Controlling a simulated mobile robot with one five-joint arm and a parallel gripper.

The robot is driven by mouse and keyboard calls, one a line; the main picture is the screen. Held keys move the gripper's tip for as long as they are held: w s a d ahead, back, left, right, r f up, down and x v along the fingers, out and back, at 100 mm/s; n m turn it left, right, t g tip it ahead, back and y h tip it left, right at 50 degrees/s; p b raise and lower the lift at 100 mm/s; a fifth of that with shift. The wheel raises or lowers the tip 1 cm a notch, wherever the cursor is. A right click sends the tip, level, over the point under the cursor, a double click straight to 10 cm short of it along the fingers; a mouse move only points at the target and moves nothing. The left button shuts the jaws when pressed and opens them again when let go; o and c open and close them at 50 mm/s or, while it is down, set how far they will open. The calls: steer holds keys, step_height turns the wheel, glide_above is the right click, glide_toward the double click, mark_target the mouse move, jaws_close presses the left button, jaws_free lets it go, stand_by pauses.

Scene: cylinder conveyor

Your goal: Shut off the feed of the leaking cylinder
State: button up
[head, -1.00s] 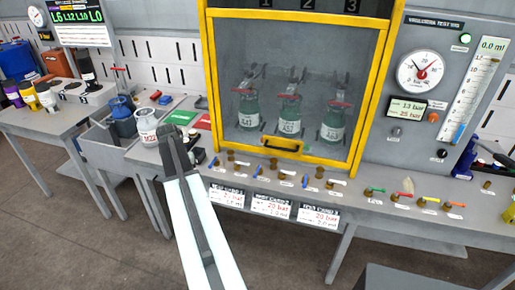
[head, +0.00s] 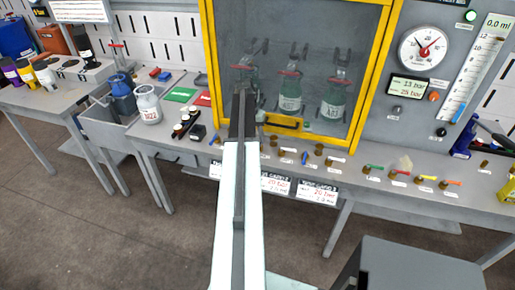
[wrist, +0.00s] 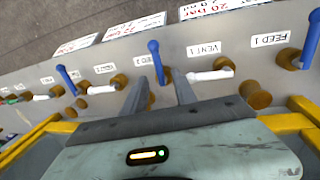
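My gripper (wrist: 162,80) is open in the wrist view, its fingers on either side of the upright blue FEED 2 lever (wrist: 156,62). I cannot tell whether they touch it. The white VENT 1 lever (wrist: 210,75) is just right of the fingers. The blue FEED 1 lever (wrist: 311,38) is at far right, another blue lever (wrist: 67,80) at left. In the head view my gripper (head: 243,103) is before the yellow-framed cabinet (head: 367,75). Inside are green cylinders, the middle one (head: 290,98) and right one (head: 333,105) clear, the left partly hidden. Which leaks cannot be told.
Brass fittings and a white lever (wrist: 100,89) stand close along the panel. Coloured levers (head: 425,178) lie further right, with a pale blurred patch (head: 403,163) above them. The gauge display (head: 408,86) reads 13 bar and 25 bar. A grey box (head: 420,265) stands front right.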

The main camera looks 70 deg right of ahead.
steer(key=shift+s+f+b, duration=0.2)
steer(key=shift+f+b, duration=0.35)
steer(key=shift+f, duration=0.6)
steer(key=shift+r, duration=0.1)
jaws_close()
